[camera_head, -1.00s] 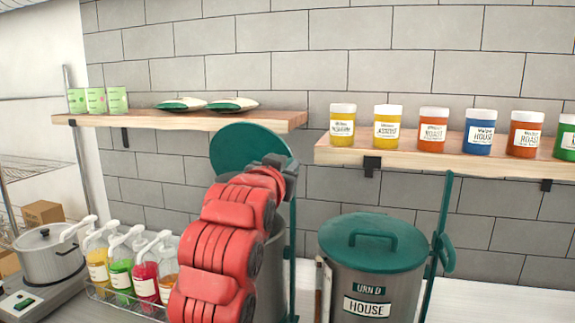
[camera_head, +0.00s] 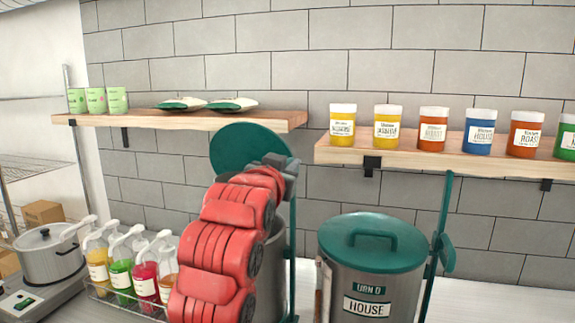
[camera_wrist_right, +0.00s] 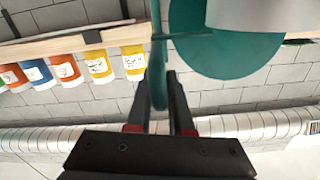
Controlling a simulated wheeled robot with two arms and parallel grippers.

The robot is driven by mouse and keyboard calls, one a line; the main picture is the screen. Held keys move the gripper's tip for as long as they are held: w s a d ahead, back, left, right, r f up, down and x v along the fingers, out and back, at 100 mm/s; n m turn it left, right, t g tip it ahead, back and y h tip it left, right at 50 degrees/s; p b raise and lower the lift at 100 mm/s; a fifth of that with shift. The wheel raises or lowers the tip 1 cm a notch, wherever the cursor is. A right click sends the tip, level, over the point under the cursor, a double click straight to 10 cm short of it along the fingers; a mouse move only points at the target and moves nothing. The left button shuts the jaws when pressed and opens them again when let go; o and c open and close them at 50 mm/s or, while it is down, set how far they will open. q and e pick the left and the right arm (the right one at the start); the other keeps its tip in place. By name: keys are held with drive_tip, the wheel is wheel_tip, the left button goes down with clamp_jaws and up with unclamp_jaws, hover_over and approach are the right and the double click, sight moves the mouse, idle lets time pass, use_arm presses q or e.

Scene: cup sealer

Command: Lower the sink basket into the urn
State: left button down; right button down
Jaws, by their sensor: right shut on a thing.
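My right gripper (camera_wrist_right: 157,88) is shut on a green, rounded, bar-like handle (camera_wrist_right: 157,55) in the right wrist view. A thin green rod joins this handle to the side near a round green lid (camera_wrist_right: 225,58) and a pale cylinder. In the head view my red right arm covers much of a grey urn (camera_head: 276,275), whose green lid (camera_head: 232,147) stands raised. The gripper (camera_head: 284,163) is up by the lid, its fingertips hidden. I cannot make out a sink basket; the inside of the urn is hidden. My left gripper is not in view.
A second urn (camera_head: 372,285), labelled HOUSE, stands on the right with its green lid (camera_head: 372,240) closed. Pump bottles (camera_head: 121,270) and a pot (camera_head: 50,254) stand at left. Two wall shelves hold jars (camera_head: 433,132), tins and packets, behind and above the urns.

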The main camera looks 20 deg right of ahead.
idle(0.4)
wheel_tip(320, 180, down, 14)
drive_tip(key=b, duration=1)
drive_tip(key=shift+r+b, duration=0.15)
drive_tip(key=shift+b, duration=0.15)
drive_tip(key=c, duration=0.8)
unclamp_jaws()
drive_tip(key=shift+c, duration=0.2)
drive_tip(key=shift+r, duration=0.1)
